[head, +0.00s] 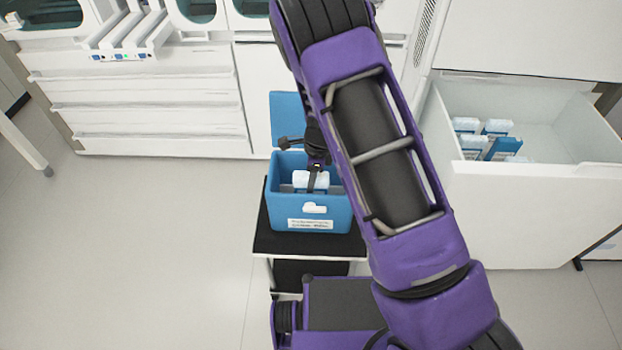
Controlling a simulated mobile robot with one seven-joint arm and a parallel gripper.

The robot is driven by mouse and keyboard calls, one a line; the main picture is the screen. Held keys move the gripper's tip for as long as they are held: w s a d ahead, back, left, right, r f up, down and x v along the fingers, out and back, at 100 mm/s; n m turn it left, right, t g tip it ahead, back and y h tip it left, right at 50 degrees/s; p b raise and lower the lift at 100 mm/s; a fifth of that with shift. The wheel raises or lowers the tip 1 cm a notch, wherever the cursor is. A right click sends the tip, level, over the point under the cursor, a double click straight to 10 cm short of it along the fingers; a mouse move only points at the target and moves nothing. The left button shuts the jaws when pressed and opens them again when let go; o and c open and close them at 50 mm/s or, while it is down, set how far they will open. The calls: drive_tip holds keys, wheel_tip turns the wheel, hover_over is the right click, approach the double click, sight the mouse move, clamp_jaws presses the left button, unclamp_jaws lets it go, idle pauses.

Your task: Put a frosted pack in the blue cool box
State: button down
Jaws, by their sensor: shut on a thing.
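The blue cool box (285,212) stands on a small black-topped stand, with its lid (287,108) raised at the back. A white frosted pack (302,181) is inside the box's opening, below the rim as far as I can see. My gripper (314,178) reaches down into the box and is shut on this pack. Whether the pack touches the box floor is hidden by the front wall. My purple arm comes down from above and covers the box's right side in part.
An open white drawer (560,190) at the right holds several packs, some white-topped and one plain blue (503,148). White cabinets (150,100) line the back. The stand's black top (262,240) shows around the box. The floor at the left is clear.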

drive_tip(key=shift+f, duration=0.1)
drive_tip(key=shift+f+b, duration=0.4)
drive_tip(key=shift+f, duration=1.05)
drive_tip(key=shift+f, duration=0.2)
drive_tip(key=shift+c, duration=2.2)
unclamp_jaws()
